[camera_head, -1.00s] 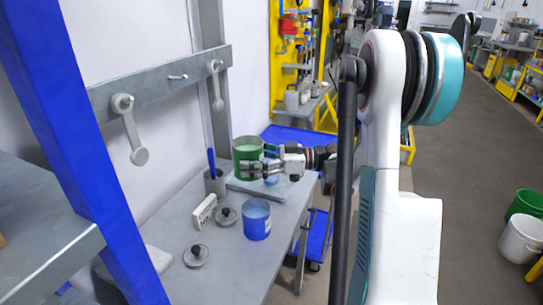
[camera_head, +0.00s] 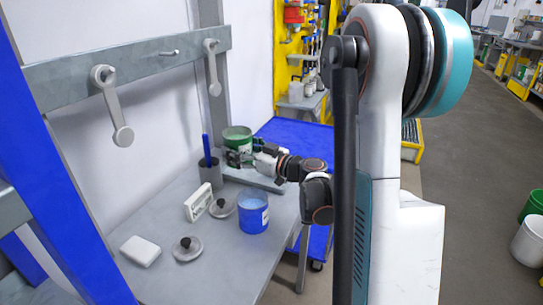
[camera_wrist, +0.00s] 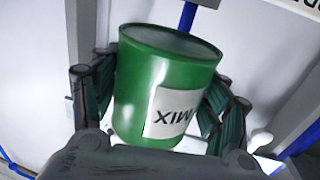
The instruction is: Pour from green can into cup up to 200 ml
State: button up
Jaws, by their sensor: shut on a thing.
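The green can (camera_head: 238,135) is in my gripper (camera_head: 242,157) at the far end of the bench in the head view. In the wrist view the can (camera_wrist: 165,85) sits between the two fingers (camera_wrist: 160,100), one on each side, with its "MIX" label upside down. In the head view it looks about upright, above a flat grey plate (camera_head: 262,180). My gripper hides the can's lower part, so I cannot tell its exact height. A grey cup-like holder (camera_head: 208,172) with a blue handle in it stands left of the plate.
A rail with crank handles (camera_head: 108,90) runs along the wall.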

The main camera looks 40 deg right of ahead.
jog(key=f+m+h, duration=0.1)
jog(key=f+h+b, duration=0.1)
jog(key=shift+d+m+t+h+b, duration=0.3)
jog(key=shift+d+m+h, duration=0.1)
jog(key=shift+s+d+f+m+h+b, duration=0.25)
jog(key=shift+d+f+m+h+b, duration=0.35)
jog(key=shift+h, duration=0.5)
jog(key=shift+m, duration=0.4)
jog(key=shift+d+f+m+p, duration=0.15)
jog(key=shift+d+m+p, duration=0.2)
jog(key=shift+m, duration=0.25)
jog(key=shift+w+d+f+m, duration=0.1)
jog(key=shift+d+f+m, duration=0.15)
jog(key=shift+f+m, duration=0.25)
jog(key=shift+w+d+f+m, duration=0.1)
jog(key=shift+d+f+m, duration=0.1)
jog(key=shift+f+m, duration=0.25)
jog(key=shift+d+r+m, duration=0.1)
jog(key=shift+d+m, duration=0.1)
jog(key=shift+m, duration=0.25)
jog(key=shift+w+d+r+m+g, duration=0.15)
jog(key=shift+d+r+m+g, duration=0.1)
jog(key=shift+d+m+g, duration=0.15)
